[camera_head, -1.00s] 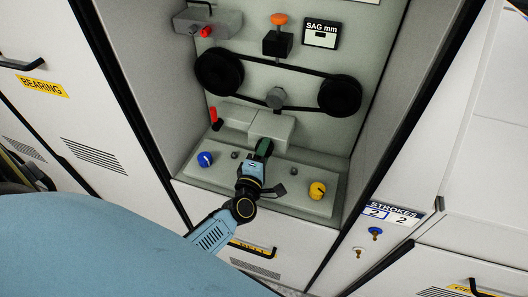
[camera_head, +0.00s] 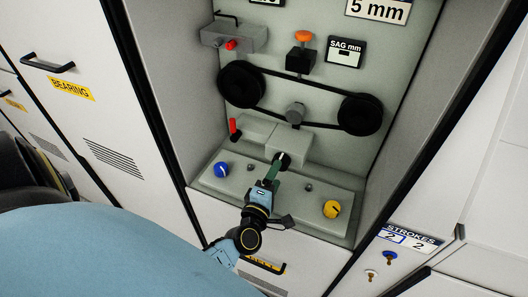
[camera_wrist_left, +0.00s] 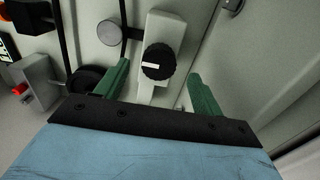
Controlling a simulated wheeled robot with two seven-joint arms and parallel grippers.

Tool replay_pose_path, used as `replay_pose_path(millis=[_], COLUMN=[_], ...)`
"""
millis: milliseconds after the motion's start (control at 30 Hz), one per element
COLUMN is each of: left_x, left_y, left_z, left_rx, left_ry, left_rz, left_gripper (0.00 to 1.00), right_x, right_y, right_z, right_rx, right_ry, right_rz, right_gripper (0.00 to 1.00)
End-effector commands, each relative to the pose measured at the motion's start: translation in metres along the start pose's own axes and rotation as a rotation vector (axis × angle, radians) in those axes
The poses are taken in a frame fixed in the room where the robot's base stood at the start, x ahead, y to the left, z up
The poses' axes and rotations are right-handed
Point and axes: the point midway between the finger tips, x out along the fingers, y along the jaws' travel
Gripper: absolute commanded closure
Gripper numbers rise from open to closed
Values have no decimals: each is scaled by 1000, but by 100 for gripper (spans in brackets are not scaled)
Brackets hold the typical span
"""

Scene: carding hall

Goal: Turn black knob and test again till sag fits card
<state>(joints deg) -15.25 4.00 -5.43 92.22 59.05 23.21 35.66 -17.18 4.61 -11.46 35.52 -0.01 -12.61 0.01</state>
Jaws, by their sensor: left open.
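The black knob (camera_head: 282,160) sits on the grey block low in the open machine bay; its white pointer mark shows in the left wrist view (camera_wrist_left: 158,62). My left gripper (camera_head: 272,172) is in front of the knob. In the left wrist view its two green fingers (camera_wrist_left: 159,88) are open on either side of the knob, with visible gaps. The SAG mm display (camera_head: 345,52) is on the back panel, its reading too small to tell. A card (camera_head: 378,9) at the top edge reads 5 mm. My right gripper is not in view.
A black belt runs around two black pulleys (camera_head: 360,114) above the knob. An orange-topped plunger (camera_head: 302,50) stands over the belt. A blue knob (camera_head: 221,169), a yellow knob (camera_head: 331,209) and a red lever (camera_head: 234,130) flank the gripper. The STROKES card (camera_head: 412,239) is right.

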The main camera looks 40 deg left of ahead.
Motion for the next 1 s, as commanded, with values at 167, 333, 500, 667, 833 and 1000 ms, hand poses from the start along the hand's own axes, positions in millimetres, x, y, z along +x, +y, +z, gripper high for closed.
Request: replay_pose_path(millis=[167,333,500,667,833,1000], left_x=[-42,-71,-86,-89,-89,-89], left_y=[-2,-2,-1,0,0,0], left_z=[0,0,0,0,0,0], left_rx=[-1,-1,-1,-1,-1,-1], left_ry=[0,1,0,1,1,1], left_rz=[-3,-2,-1,1,0,0], left_gripper=[32,32,32,32,32,32], right_x=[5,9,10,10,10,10], right_y=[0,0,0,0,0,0], right_z=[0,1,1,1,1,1], right_rx=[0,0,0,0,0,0], right_ry=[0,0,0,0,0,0], right_rz=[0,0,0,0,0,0], right_gripper=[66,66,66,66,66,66])
